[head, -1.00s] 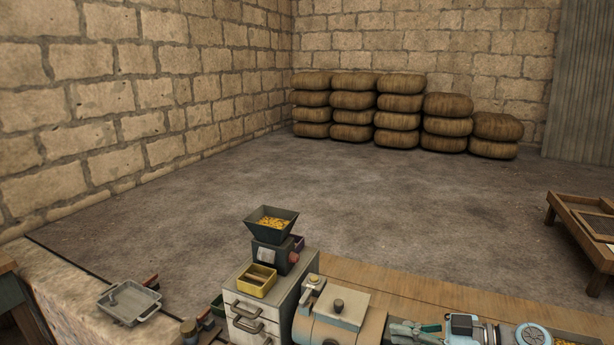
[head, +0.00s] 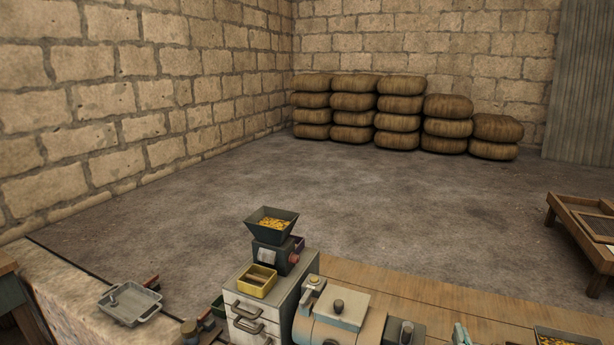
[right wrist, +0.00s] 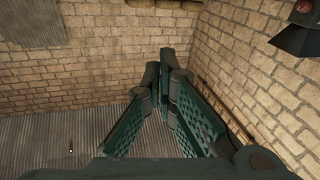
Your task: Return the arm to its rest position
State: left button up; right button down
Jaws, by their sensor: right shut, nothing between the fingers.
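My right gripper (head: 460,334) shows only as a small teal piece at the bottom edge of the head view, right of the middle. It is over the wooden bench, and the rest of it and its arm are out of that picture. In the right wrist view my right gripper (right wrist: 163,72) fills the middle, with its two dark teal fingers together at the tips. Nothing is held between them. My left gripper and left arm are not in view.
A grey cabinet (head: 281,306) carries a hopper (head: 270,228) of yellow bits and a yellow box (head: 257,281). A rounded machine (head: 336,318) stands beside it. A grey tray (head: 131,304) lies at left. The bench top (head: 420,293) right of the machine is mostly clear.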

jog(key=s+f+m+g+h, duration=0.1)
jog(key=s+f+g, duration=0.8)
jog(key=s+f, duration=0.5)
jog(key=s+a+f+n+g+y, duration=0.1)
jog(key=s+a+f+g, duration=0.15)
jog(key=s, duration=0.45)
jog(key=s+a+f+n+g+y, duration=0.2)
jog(key=s+a+g, duration=0.15)
jog(key=s, duration=0.45)
notch_tip(320, 180, down, 22)
jog(key=s+d+r+g+b, duration=0.1)
jog(key=d+b, duration=0.1)
jog(key=b, duration=0.1)
pick_arm(q)
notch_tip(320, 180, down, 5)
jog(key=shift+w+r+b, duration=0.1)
jog(key=shift+b, duration=0.85)
pick_arm(e)
jog(key=s+f+m+g, duration=0.1)
jog(key=s+f, duration=1.3)
jog(key=f, duration=0.2)
jog(key=shift+s+d, duration=0.2)
jog(key=shift+d, duration=0.05)
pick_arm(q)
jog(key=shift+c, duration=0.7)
